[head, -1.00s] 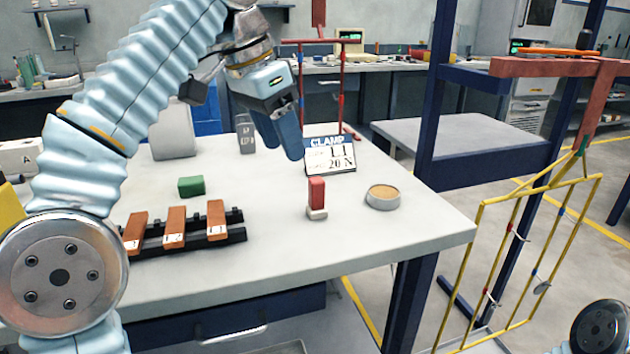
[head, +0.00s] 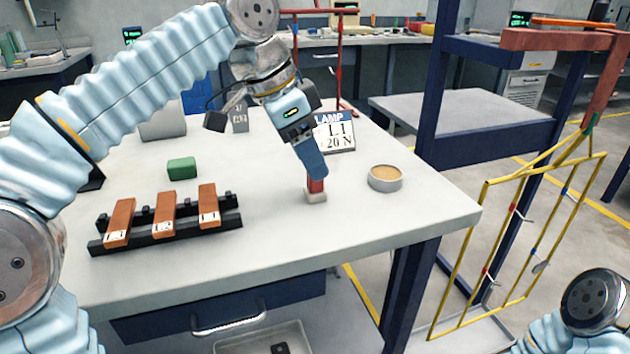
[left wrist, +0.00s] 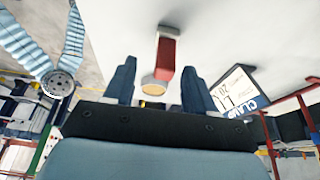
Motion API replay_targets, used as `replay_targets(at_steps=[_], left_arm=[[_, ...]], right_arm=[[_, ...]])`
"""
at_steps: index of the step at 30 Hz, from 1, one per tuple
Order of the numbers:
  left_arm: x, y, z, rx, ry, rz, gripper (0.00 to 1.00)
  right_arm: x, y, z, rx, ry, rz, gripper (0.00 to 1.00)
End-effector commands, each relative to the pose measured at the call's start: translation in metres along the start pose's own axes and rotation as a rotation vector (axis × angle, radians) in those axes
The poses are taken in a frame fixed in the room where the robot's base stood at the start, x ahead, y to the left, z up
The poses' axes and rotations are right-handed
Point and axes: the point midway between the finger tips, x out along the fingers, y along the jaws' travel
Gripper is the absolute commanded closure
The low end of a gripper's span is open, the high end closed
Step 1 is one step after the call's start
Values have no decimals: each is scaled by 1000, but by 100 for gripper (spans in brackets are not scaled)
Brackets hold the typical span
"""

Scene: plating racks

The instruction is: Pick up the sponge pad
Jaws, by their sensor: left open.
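A red upright block on a pale foot (head: 316,196), probably the sponge pad, stands on the table right of the middle. In the left wrist view its red part (left wrist: 165,61) shows ahead, in line with the gap between the fingers. My left gripper (head: 314,170) is open. In the head view its blue fingers point down and cover the block's upper part. The fingers (left wrist: 153,85) show apart and empty in the left wrist view. I cannot tell whether they touch the block. My right gripper is out of view.
A round dish with a tan top (head: 385,178) stands right of the block. The clamp sign (head: 335,132) is behind it. A green block (head: 182,168) and a black rack (head: 230,220) with orange pieces lie left.

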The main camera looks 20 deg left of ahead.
Motion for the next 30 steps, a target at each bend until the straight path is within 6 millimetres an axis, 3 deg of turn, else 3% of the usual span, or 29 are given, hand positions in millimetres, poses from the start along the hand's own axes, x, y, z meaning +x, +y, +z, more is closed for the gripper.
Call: replay_targets(at_steps=[7, 16, 27, 30], left_arm=[[38, -6, -4, -2, -3, 2, 45], [45, -6, -4, -2, 0, 1, 45], [45, -6, -4, -1, 0, 1, 100], [45, -6, -4, -1, 0, 1, 100]], right_arm=[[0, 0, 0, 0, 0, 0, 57], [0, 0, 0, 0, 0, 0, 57], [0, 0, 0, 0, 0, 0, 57], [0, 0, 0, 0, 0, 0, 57]])
